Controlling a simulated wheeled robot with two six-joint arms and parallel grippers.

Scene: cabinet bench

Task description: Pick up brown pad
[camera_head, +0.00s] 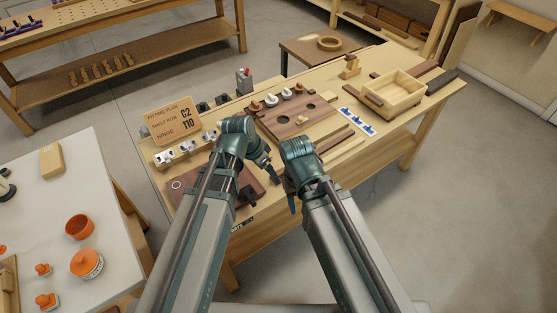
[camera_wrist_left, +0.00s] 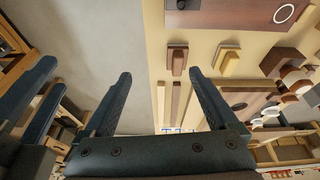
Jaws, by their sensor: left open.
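In the left wrist view a small brown block (camera_wrist_left: 177,58), which looks like the brown pad, lies on the pale bench top near its front edge. A lighter tan block (camera_wrist_left: 228,60) lies to its right. My left gripper (camera_wrist_left: 162,90) is open and empty, its fingers spread with bench edge and floor between them. The brown block shows beyond the fingertips, nearer the right finger, untouched. In the head view my left gripper (camera_head: 262,165) is over the front part of the bench. My right gripper (camera_head: 291,200) is beside it; its jaws are unclear.
A dark board with a white ring (camera_head: 177,185) lies at the bench's left end. A brown board with holes (camera_head: 292,117), a blue-marked strip (camera_head: 358,121) and a wooden box (camera_head: 396,92) stand farther along. A white table (camera_head: 45,215) with orange pots is at left.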

